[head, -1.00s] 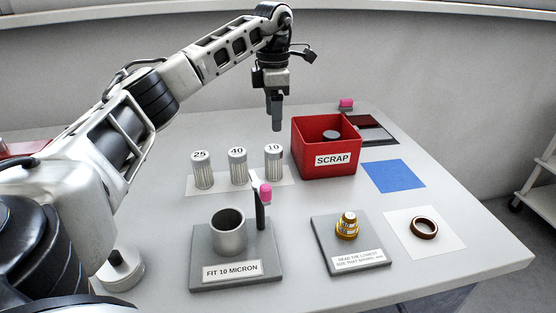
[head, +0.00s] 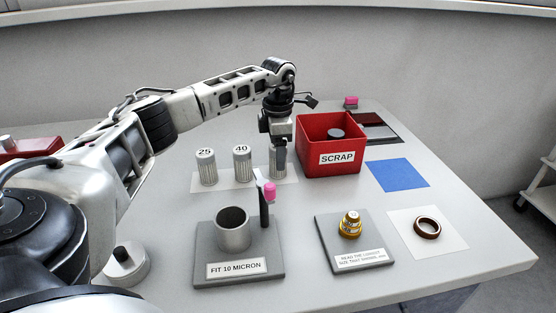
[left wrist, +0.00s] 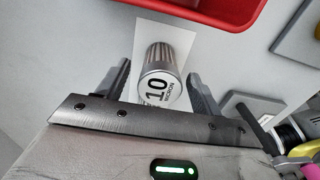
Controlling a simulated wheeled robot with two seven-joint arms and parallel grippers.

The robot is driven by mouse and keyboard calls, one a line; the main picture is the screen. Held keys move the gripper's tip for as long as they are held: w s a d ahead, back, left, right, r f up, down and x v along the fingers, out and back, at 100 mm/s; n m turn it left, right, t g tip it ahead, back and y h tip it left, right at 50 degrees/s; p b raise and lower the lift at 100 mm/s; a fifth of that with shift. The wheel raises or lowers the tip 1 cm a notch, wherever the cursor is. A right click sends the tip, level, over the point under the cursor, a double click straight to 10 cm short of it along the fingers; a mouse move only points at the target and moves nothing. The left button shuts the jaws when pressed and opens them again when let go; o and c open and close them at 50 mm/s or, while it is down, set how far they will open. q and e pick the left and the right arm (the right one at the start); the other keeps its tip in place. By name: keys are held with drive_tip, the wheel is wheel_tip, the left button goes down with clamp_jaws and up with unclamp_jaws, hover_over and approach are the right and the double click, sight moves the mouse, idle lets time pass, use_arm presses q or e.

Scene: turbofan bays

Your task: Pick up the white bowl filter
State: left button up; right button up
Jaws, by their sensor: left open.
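Three white pleated cylindrical filters stand on a pale mat (head: 225,184): one marked 25 (head: 206,170), one marked 40 (head: 242,165), and one marked 10 micron (left wrist: 163,75). My left gripper (head: 278,168) is lowered over the 10 filter at the mat's right end and mostly hides it in the head view. In the left wrist view the open fingers (left wrist: 160,85) stand on either side of this filter, with gaps visible. A grey metal bowl (head: 233,229) stands upright on a plate labelled FIT 10 MICRON (head: 238,268). My right gripper is not in view.
The red SCRAP bin (head: 328,158) is close to the right of my left gripper, with a dark round thing inside. A black, pink-topped tool (head: 266,205) stands upright in front. A brass part (head: 350,224), a brown ring (head: 427,227) and a blue mat (head: 398,175) lie right.

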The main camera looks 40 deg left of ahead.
use_arm(q)
drive_tip(key=shift+c, duration=0.4)
drive_tip(key=c, duration=1.1)
